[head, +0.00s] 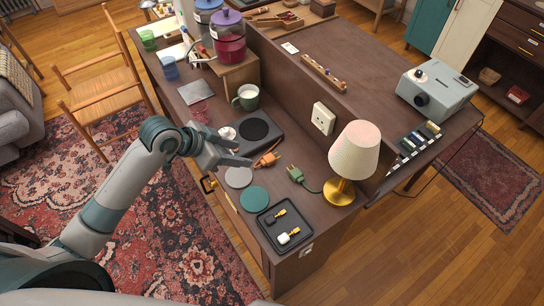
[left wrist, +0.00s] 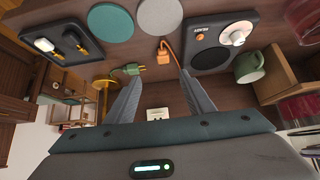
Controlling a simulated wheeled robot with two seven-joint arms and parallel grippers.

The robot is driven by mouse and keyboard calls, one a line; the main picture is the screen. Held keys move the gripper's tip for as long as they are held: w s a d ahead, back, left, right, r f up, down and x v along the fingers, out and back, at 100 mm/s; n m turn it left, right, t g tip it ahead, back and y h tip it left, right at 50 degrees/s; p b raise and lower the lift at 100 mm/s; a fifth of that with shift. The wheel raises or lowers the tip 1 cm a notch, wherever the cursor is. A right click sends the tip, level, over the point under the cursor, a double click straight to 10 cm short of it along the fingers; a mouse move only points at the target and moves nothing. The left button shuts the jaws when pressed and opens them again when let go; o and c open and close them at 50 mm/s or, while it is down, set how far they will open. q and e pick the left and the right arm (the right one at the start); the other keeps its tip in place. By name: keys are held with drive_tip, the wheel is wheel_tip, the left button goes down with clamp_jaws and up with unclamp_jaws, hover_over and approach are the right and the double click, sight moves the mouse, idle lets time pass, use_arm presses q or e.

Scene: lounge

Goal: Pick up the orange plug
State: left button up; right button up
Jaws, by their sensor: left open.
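The orange plug (head: 268,159) lies on the dark brown desk beside the black hot plate, with its orange cord. In the left wrist view the orange plug (left wrist: 162,58) shows ahead of the gap between my fingers. My left gripper (head: 248,152) is open and empty, above the desk just left of the plug. In the left wrist view both fingers of my left gripper (left wrist: 159,78) are spread apart, with nothing between their tips. My right gripper is not in view.
A green plug (head: 295,174) lies to the right, with its cord running to the lamp (head: 354,155). The hot plate (head: 268,145), a grey disc (head: 238,178), a teal disc (head: 254,200) and a black tray (head: 267,220) are close. A wall socket (head: 323,118) is on the raised ledge.

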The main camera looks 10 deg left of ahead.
use_arm(q)
drive_tip(key=p, duration=0.3)
approach(269, 158)
drive_tip(key=x, duration=0.3)
drive_tip(key=shift+s+d, duration=0.15)
drive_tip(key=shift+s, duration=0.15)
drive_tip(key=shift+w+d+f, duration=0.15)
drive_tip(key=shift+f, duration=0.25)
drive_tip(key=shift+w, duration=0.1)
drive_tip(key=shift+w+d+f+p, duration=0.35)
drive_tip(key=shift+w+f+p, duration=0.2)
drive_tip(key=shift+p, duration=0.3)
drive_tip(key=shift+p+x, duration=0.4)
drive_tip(key=shift+x, duration=1.35)
drive_tip(key=shift+w+a, duration=0.1)
drive_tip(key=shift+c, duration=0.2)
